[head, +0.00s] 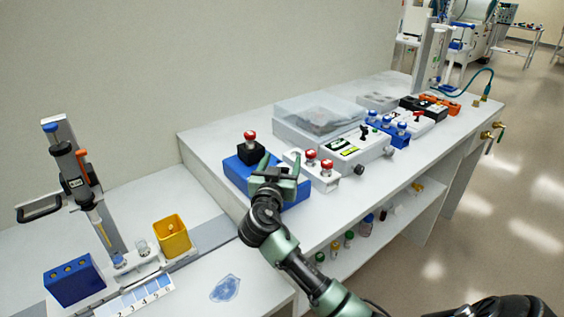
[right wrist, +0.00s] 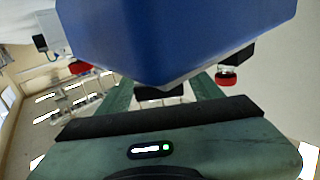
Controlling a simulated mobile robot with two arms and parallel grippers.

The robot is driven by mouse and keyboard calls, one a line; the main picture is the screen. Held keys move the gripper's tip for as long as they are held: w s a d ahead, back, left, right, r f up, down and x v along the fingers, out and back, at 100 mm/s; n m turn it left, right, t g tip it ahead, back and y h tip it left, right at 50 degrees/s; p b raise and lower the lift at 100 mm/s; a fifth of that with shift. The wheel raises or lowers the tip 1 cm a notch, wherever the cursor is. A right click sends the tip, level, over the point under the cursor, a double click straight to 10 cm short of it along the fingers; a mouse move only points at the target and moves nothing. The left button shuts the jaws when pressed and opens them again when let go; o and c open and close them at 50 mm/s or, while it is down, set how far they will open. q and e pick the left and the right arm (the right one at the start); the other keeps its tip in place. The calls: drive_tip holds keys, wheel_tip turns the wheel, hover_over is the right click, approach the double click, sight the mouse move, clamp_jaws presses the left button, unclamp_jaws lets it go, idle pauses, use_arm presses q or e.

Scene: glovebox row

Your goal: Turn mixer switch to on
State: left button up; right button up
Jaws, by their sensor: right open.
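My right gripper (head: 277,166) is open, with its fingers over the near right side of a blue box (head: 235,170). A black block with a red-capped knob (head: 250,137) stands on that box, just left of the fingers. In the right wrist view the blue box (right wrist: 175,35) fills the top middle, close in front of my fingers, and hides what lies behind it. A white box with a yellow label and dark switch parts (head: 358,151) stands farther right. I cannot tell which unit is the mixer or how its switch is set. My left gripper is out of view.
A white unit with two red knobs (head: 326,179) stands just right of my gripper. A clear-lidded case (head: 318,112) is behind it. A blue rack, a yellow cup (head: 172,237) and a stand are on the lower bench at left. The front shelf holds bottles.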

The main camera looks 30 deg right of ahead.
drive_tip(key=b+v, duration=0.1)
drive_tip(key=v, duration=0.6)
drive_tip(key=shift+s+a, duration=0.15)
